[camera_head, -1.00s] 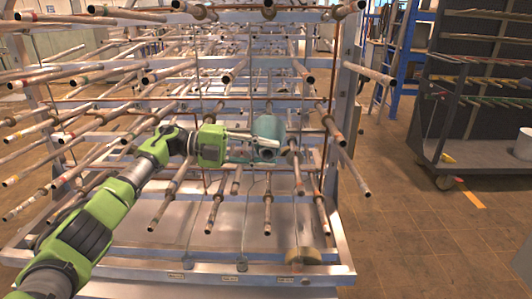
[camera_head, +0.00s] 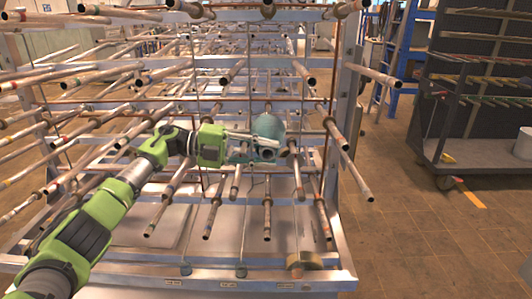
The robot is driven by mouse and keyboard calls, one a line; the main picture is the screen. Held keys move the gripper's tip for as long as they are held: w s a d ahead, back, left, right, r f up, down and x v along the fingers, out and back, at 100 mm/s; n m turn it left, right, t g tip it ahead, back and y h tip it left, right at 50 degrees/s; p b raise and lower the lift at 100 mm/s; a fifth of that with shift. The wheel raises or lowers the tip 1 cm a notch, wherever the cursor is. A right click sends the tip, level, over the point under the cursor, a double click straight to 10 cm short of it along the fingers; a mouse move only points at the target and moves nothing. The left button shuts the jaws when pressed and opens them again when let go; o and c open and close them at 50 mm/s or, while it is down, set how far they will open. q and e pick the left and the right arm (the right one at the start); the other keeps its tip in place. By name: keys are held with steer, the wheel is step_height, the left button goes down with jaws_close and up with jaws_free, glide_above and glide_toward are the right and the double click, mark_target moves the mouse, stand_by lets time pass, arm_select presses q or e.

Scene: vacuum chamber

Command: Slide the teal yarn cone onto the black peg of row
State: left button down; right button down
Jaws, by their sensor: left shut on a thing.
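The teal yarn cone (camera_head: 269,127) is near the middle of the rack, at the tip of my left gripper (camera_head: 248,147). My left gripper comes in from the left and is shut on the cone. A peg end shows in front of the cone's lower part, with its dark open end toward me; I cannot tell whether the cone is around this peg. Several metal pegs (camera_head: 267,212) stick out toward me in rows. I cannot tell which peg is the black one. My right gripper is not in view.
The rack's right upright (camera_head: 346,110) and long pegs (camera_head: 357,178) stand right of the cone. A tan roll (camera_head: 304,261) lies on the rack's bottom ledge (camera_head: 215,282). A dark cart (camera_head: 470,165) stands far right, with free floor (camera_head: 440,240) before it.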

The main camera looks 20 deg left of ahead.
arm_select(q)
steer(key=shift+r, duration=0.15)
steer(key=shift+w+a+b, duration=0.1)
steer(key=shift+w+b, duration=0.2)
steer(key=shift+b, duration=0.1)
steer(key=c, duration=1.6)
jaws_free()
steer(key=shift+o, duration=0.4)
steer(key=shift+s+f, duration=0.1)
steer(key=shift+f, duration=0.1)
steer(key=shift+s+r+p, duration=0.1)
steer(key=shift+p, duration=0.2)
